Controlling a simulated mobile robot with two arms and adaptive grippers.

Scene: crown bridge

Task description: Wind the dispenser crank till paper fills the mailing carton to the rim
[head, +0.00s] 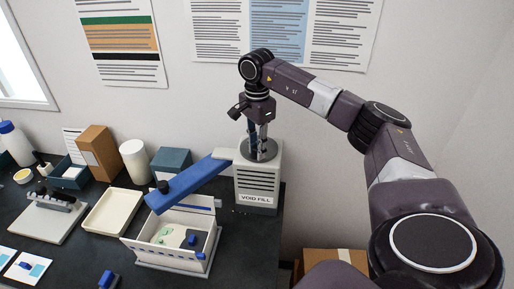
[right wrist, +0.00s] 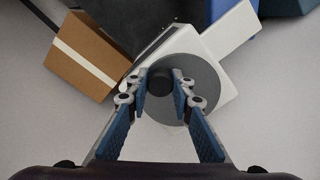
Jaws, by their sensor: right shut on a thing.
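The paper dispenser (head: 258,185), a pale box labelled VOID FILL, stands at the right end of the dark bench. Its crank is a grey disc (head: 268,152) on top, with a black knob (right wrist: 160,80) seen in the right wrist view. My right gripper (head: 259,138) points down from above and is shut on the crank knob, one finger on each side. A blue chute (head: 195,182) slopes from the dispenser to above the mailing carton (head: 172,262). The carton is white and open, with a green item and a blue item low inside. My left gripper is not in view.
A shallow cream tray (head: 112,212) lies left of the carton. A brown box (head: 101,152), a white cylinder (head: 134,160) and a dark teal box (head: 171,162) stand along the wall. A small blue object (head: 108,279) lies at the front. Another brown carton (head: 335,264) sits right of the bench.

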